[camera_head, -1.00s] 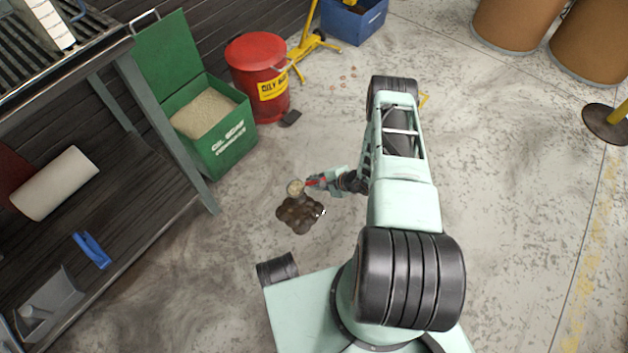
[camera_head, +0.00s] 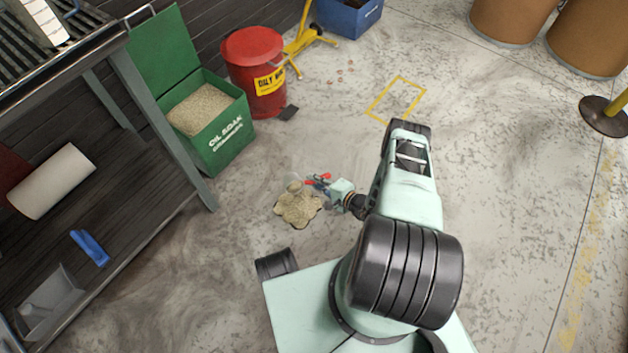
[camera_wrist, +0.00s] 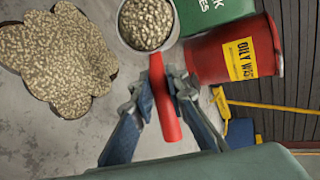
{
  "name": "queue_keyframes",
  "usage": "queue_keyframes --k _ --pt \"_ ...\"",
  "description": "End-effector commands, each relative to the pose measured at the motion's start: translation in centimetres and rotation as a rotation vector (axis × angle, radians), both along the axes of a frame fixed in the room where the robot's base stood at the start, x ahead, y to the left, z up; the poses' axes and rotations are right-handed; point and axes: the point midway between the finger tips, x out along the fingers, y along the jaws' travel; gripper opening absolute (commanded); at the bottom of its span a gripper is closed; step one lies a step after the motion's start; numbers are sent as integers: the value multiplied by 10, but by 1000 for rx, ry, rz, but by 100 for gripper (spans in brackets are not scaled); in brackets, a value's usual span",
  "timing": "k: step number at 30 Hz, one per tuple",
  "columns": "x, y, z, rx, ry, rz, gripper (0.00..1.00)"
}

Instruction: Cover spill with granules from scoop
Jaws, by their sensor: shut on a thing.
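The spill (camera_head: 298,209) on the floor shows as an irregular patch covered with tan granules, with a thin dark rim; it also shows in the wrist view (camera_wrist: 58,62). My gripper (camera_head: 322,184) is shut on the red handle of the scoop (camera_wrist: 147,22). The scoop's round metal bowl holds granules and is beside the patch's edge in the wrist view. In the head view the bowl is small, at the top edge of the patch. The green granule bin (camera_head: 222,138) stands open at the left, filled with granules.
A shelf bench (camera_head: 130,110) is at left. A yellow floor outline (camera_head: 397,99) lies beyond my arm.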

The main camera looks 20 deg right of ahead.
Motion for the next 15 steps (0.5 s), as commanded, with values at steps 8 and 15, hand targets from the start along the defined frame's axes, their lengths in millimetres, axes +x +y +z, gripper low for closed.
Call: queue_keyframes --k 8,15 --pt "14 -2 1 0 -3 0 0" --pt "28 -3 1 1 0 1 0"
